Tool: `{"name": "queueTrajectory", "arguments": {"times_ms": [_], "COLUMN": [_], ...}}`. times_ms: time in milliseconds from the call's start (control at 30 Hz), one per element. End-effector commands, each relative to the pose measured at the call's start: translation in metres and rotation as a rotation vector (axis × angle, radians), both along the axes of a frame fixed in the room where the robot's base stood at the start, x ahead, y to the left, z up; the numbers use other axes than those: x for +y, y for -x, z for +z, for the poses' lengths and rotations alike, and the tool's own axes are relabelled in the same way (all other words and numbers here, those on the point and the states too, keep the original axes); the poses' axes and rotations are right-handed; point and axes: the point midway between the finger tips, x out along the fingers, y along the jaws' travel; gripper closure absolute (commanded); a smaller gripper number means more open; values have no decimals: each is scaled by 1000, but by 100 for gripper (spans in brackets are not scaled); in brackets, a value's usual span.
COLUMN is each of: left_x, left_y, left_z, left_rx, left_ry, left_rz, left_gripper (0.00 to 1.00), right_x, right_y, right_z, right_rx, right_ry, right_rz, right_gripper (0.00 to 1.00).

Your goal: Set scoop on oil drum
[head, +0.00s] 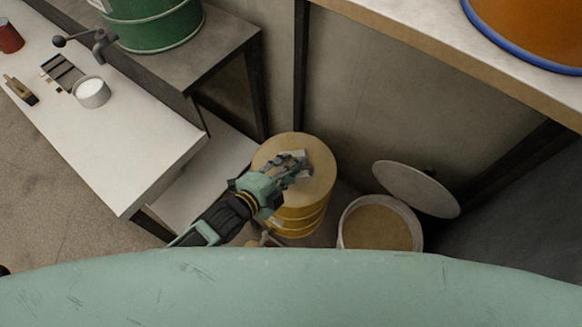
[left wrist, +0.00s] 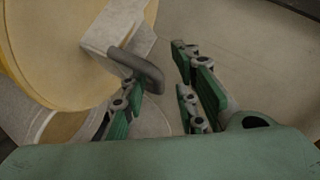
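A yellow drum (head: 318,185) with a flat tan top stands on the floor in the middle of the head view. It also shows at the upper left of the left wrist view (left wrist: 60,62). A pale scoop (left wrist: 122,27) with a dark bent handle appears to lie on the drum top near its edge. In the head view only a small light part of the scoop (head: 298,153) shows beside my fingers. My left gripper (head: 300,168) is over the drum top. In the left wrist view its fingers (left wrist: 160,92) are spread apart, with the handle's end between them, nearer the left finger.
An open bin (head: 380,228) of tan grain-like material stands right of the drum, with a round lid (head: 416,189) beside it. A white table (head: 120,150) at left holds a white cup (head: 92,93) and small items. A green drum (head: 155,25) stands behind. A shelf (head: 440,30) overhangs upper right.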

Motion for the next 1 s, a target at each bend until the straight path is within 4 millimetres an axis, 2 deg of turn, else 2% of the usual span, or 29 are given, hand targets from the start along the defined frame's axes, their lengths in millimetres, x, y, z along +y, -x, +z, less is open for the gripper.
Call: {"name": "queueTrajectory", "arguments": {"times_ms": [367,800,1000], "left_x": [5,55,69], "left_y": [5,69,84], "left_z": [2,31,39], "left_rx": [1,2,1], "left_ry": [-1,-1,-1], "left_rz": [0,-1,0], "left_gripper": [71,71,71], "right_x": [0,0,0], "right_y": [0,0,0], "right_z": [1,5,5], "right_rx": [0,0,0], "right_ry": [0,0,0], "right_rz": [0,0,1], "right_gripper": [100,100,100]}}
